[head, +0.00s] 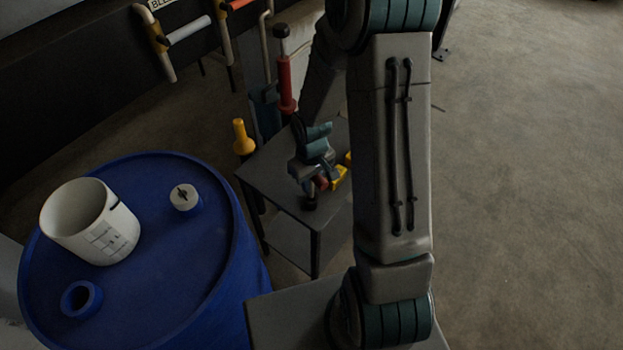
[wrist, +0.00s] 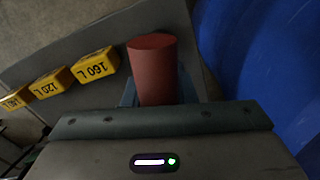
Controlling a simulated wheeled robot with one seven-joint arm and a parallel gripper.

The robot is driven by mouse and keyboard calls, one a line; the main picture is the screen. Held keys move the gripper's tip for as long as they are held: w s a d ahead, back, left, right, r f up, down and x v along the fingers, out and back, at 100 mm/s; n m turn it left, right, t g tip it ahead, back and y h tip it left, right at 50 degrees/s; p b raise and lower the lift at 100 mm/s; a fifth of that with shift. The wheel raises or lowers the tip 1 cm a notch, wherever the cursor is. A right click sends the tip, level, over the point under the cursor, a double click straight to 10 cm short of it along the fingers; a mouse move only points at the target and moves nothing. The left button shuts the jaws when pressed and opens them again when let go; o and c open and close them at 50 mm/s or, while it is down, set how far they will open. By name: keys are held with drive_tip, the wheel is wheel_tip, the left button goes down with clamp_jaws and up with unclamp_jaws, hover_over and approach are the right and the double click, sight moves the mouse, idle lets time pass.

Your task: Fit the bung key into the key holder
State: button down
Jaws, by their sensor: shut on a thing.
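My gripper (head: 312,172) is over the small grey table (head: 262,178), pointing down near its front edge. It is shut on a red cylinder, which I take to be the bung key (wrist: 153,70). In the wrist view the cylinder stands between the blue fingers, its round end toward the camera; its lower part is hidden. In the head view only a little red shows below the gripper. A small dark round piece (head: 310,203) sits just under it. I cannot tell whether that is the key holder or part of the key.
Yellow blocks (wrist: 93,67) marked in litres sit beside the key on the table. A blue drum (head: 190,250) at left carries a white bucket (head: 118,232) and a white-topped plug (head: 184,197). A red upright tool (head: 286,85) and a yellow-topped one (head: 242,140) stand behind the table.

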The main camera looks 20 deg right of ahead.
sight(311, 197)
drive_tip(key=shift+f+b, duration=1.65)
drive_tip(key=shift+f, duration=0.45)
drive_tip(key=c, duration=1.1)
unclamp_jaws()
drive_tip(key=shift+r, duration=0.1)
wheel_tip(311, 197, up, 14)
drive_tip(key=shift+f+p, duration=0.15)
drive_tip(key=shift+p, duration=0.25)
drive_tip(key=s+r+m+t, duration=0.3)
drive_tip(key=s+r+m, duration=0.1)
drive_tip(key=s+r, duration=0.8)
drive_tip(key=shift+s, duration=0.95)
